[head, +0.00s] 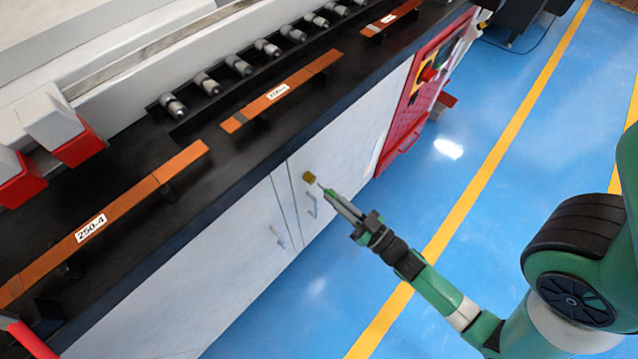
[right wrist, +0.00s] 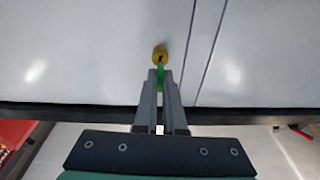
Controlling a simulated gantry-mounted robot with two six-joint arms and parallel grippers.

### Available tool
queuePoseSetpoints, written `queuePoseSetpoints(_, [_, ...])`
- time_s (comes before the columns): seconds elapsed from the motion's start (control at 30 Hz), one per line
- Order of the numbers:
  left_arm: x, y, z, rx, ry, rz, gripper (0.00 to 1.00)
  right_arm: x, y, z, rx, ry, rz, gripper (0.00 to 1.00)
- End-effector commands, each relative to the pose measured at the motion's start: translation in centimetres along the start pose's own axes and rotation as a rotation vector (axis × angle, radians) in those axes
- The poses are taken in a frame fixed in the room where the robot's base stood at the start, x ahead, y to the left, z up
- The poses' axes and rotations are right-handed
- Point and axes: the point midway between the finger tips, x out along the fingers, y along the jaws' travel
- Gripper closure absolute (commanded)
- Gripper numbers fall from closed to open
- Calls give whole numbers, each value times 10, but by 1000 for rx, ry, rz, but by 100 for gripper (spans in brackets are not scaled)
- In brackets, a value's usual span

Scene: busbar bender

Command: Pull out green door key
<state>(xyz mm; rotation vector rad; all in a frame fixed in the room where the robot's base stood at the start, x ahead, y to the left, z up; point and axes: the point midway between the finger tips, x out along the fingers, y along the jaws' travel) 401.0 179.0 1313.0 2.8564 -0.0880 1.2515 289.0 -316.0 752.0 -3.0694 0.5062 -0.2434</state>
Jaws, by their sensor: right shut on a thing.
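The green door key (right wrist: 160,75) shows in the right wrist view between my right gripper's fingertips, in front of a round yellow lock (right wrist: 160,53) on a white cabinet door. In the head view the yellow lock (head: 309,177) sits on the right-hand door, and the green key (head: 328,192) is at the tip of my right gripper (head: 335,199). My right gripper (right wrist: 164,78) is shut on the key. How deep the key sits in the lock cannot be told. My left gripper is not in view.
The cabinet doors carry two metal handles (head: 311,205), one just below the lock. Above is a black worktop with orange busbars (head: 280,92). The blue floor (head: 400,220) in front is clear.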

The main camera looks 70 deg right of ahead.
Motion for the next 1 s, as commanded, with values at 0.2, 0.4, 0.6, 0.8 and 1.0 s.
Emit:
queuePoseSetpoints(0.2, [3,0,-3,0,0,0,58,-6,0,-2,0,-2,2,100])
queuePoseSetpoints(0.4, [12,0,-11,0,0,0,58,-28,0,-7,0,-2,5,100])
queuePoseSetpoints(0.6, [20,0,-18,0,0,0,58,-47,0,-9,0,-2,4,100])
queuePoseSetpoints(0.8, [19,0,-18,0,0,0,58,-50,-2,-7,2,0,-2,100])
queuePoseSetpoints(1.0, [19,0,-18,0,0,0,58,-49,-2,-7,1,0,-1,100])
